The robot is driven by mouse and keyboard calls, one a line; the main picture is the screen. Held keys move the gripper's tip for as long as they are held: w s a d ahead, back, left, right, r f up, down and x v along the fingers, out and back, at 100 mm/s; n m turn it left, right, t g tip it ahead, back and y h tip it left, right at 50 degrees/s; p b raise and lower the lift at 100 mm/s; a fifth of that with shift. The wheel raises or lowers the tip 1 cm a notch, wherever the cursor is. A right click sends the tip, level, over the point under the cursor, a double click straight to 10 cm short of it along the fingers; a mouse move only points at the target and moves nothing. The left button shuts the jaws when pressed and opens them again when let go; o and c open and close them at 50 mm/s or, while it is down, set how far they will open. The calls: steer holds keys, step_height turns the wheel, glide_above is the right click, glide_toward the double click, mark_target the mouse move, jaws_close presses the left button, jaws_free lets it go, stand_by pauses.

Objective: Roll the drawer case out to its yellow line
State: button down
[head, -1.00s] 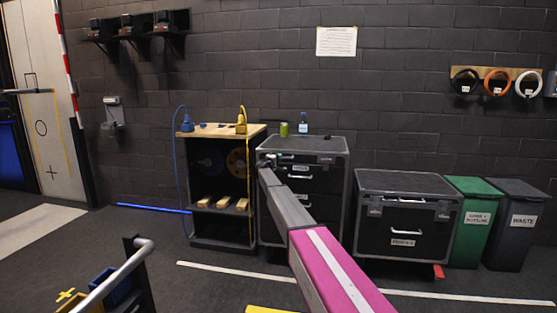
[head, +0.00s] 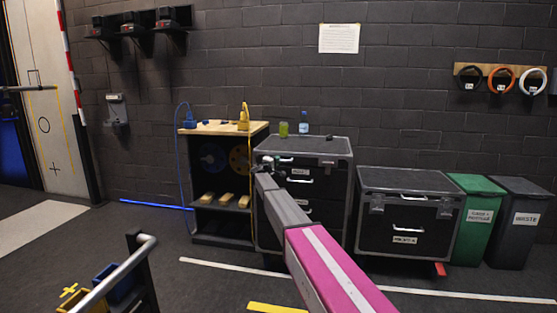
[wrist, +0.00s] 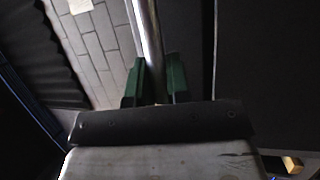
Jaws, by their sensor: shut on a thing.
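The drawer case (head: 330,190) is a tall dark case with metal edges and several drawers with bright handles, between the open shelf cabinet and a lower case. My gripper (head: 270,162) is at its upper front, at the end of my arm, which hides part of the drawer fronts. In the wrist view, the green fingers of my gripper (wrist: 154,88) are shut around a shiny metal bar (wrist: 147,35). The yellow line (head: 276,307) shows on the floor at the bottom edge, in front of the case and partly cut off.
The shelf cabinet (head: 222,220) stands close on the left. A lower case (head: 405,220), a green bin (head: 477,225) and a dark bin (head: 520,225) stand to the right. A white floor line (head: 230,267) crosses in front. A metal rail (head: 110,277) is at lower left.

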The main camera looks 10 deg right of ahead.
steer(key=s+a, duration=0.4)
steer(key=s, duration=0.9)
steer(key=s+a, duration=0.4)
steer(key=s, duration=0.9)
steer(key=shift+s+a, duration=0.3)
steer(key=shift+a, duration=0.1)
steer(key=c, duration=1.1)
jaws_free()
steer(key=v, duration=1)
steer(key=shift+s+a, duration=0.2)
steer(key=shift+s, duration=0.15)
steer(key=shift+f, duration=0.15)
